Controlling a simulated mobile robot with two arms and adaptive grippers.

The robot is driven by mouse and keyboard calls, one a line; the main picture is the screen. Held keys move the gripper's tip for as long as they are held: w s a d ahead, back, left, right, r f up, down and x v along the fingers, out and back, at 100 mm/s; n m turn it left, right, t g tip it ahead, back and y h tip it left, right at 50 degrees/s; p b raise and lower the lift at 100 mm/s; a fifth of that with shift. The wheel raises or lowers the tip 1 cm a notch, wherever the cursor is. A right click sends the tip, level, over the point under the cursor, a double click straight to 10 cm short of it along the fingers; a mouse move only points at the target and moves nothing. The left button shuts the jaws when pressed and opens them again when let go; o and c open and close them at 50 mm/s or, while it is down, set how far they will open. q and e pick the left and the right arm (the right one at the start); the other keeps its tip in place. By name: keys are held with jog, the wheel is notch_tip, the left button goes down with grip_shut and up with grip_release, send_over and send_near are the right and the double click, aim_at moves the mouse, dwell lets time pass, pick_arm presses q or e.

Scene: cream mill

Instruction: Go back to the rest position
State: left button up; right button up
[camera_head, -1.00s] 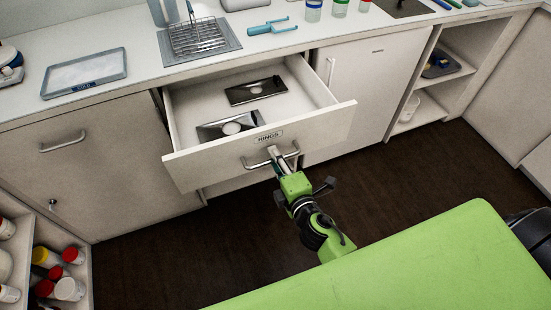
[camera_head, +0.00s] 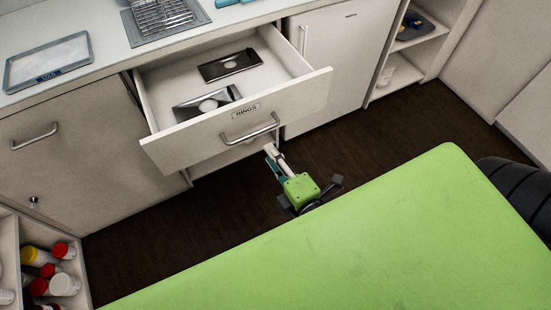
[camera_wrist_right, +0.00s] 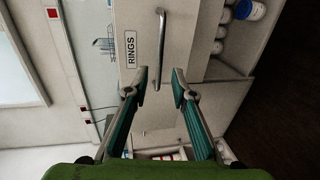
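My right gripper (camera_head: 273,153) is in front of the open drawer, below and apart from its handle (camera_head: 249,130). In the right wrist view its two fingers (camera_wrist_right: 160,82) are spread with nothing between them, and the drawer handle (camera_wrist_right: 162,50) lies beyond the fingertips. The drawer (camera_head: 178,143), labelled RINGS, is pulled out and holds two dark, shiny flat items (camera_head: 230,65). My left gripper is not in view.
The counter above carries a framed tray (camera_head: 47,61) and a wire rack (camera_head: 160,14). An open shelf with several jars (camera_head: 64,284) stands at lower left. Dark floor (camera_head: 140,243) lies free before the cabinets.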

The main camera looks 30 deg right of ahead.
jog(key=shift+s+r, duration=0.1)
jog(key=shift+s, duration=0.4)
jog(key=s+f+m+g, duration=0.3)
jog(key=s+f, duration=0.1)
jog(key=f, duration=0.7)
jog(key=s+f+m+g, duration=0.2)
jog(key=s+f+m, duration=0.15)
jog(key=f, duration=0.75)
jog(key=s+f+m+g, duration=0.25)
jog(key=s+f, duration=0.25)
jog(key=f, duration=0.7)
jog(key=s+d+f+m+g, duration=0.2)
jog(key=s+f+m+g, duration=0.1)
jog(key=s+f, duration=0.4)
jog(key=s+d+f+m+g, duration=0.3)
jog(key=s+f, duration=0.3)
jog(key=s, duration=0.7)
jog(key=shift+d+f+m+g+h, duration=0.3)
jog(key=shift+f+m+g, duration=0.1)
jog(key=shift+m+g, duration=0.15)
